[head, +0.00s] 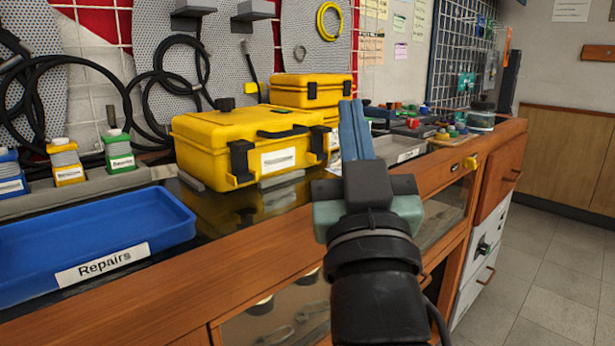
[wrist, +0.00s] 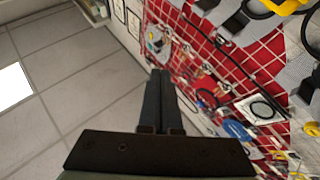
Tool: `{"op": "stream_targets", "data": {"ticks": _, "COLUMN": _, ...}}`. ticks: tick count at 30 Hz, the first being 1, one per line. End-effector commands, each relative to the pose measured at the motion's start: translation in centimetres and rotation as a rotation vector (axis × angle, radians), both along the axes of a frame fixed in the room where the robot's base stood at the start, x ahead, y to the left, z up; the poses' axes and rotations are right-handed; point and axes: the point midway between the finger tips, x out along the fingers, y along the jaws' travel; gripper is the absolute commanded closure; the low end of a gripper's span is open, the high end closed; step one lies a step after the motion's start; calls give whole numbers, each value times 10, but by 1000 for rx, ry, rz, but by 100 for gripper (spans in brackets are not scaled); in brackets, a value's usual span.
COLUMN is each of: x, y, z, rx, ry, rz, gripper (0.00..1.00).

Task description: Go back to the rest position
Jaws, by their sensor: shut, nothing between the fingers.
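My gripper (head: 356,128) is in the middle of the head view, in front of the bench and to the right of the large yellow case (head: 228,136). Its blue fingers point up and lie side by side. In the wrist view the dark fingers (wrist: 168,80) are together with nothing held between them. The wrist view looks tilted toward the red grid wall panel (wrist: 215,60). The gripper hides part of the bench edge and the drawer front behind it.
A blue tray labelled Repairs (head: 75,232) lies on the bench at the left. Several small bottles, such as the green one (head: 119,155), stand behind it. A smaller yellow case (head: 311,92) is at the back. The floor (head: 545,255) at the right is clear.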

Motion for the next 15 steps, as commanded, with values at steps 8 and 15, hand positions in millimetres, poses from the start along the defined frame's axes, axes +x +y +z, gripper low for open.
{"op": "stream_targets", "data": {"ticks": 8, "x": -120, "y": 46, "z": 142, "rx": 78, "ry": -237, "rz": 64, "gripper": 100}}
{"op": "stream_targets", "data": {"ticks": 15, "x": -124, "y": 45, "z": 209, "rx": 84, "ry": -242, "rz": 59, "gripper": 100}}
